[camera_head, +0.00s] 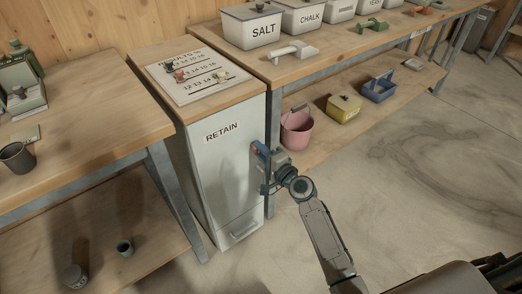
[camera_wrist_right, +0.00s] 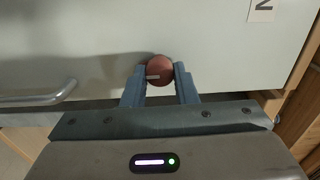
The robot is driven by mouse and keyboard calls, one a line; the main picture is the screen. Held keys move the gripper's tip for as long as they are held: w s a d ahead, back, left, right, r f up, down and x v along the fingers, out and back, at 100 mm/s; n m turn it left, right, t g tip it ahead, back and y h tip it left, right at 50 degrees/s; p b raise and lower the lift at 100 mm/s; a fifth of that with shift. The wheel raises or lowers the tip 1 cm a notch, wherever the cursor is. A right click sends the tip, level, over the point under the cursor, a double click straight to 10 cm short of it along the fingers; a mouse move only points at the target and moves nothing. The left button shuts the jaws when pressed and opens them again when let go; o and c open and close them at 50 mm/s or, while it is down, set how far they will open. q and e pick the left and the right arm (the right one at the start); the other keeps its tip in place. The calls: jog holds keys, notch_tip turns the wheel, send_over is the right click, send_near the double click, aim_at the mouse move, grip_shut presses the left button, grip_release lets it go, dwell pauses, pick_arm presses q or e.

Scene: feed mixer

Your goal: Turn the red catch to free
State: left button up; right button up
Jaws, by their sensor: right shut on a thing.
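The red catch (camera_wrist_right: 159,70) is a round, dark red knob with a pale mark on its face, set on the pale door of the cabinet (camera_head: 222,165) labelled RETAIN. In the right wrist view it sits between the two fingers of my right gripper (camera_wrist_right: 160,78), which is shut on it. My left gripper is not in view.
A handle (camera_wrist_right: 38,97) is on the door at the left in the wrist view. A pink bucket (camera_head: 297,132), a yellow box (camera_head: 343,109) and a blue carrier (camera_head: 379,88) stand on the low shelf right of the cabinet. The floor in front is clear.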

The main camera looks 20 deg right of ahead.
dwell(0.3)
jog(key=o, duration=1)
jog(key=shift+s, duration=0.1)
jog(key=v, duration=1)
jog(key=shift+s+b, duration=0.3)
jog(key=shift+d, duration=0.15)
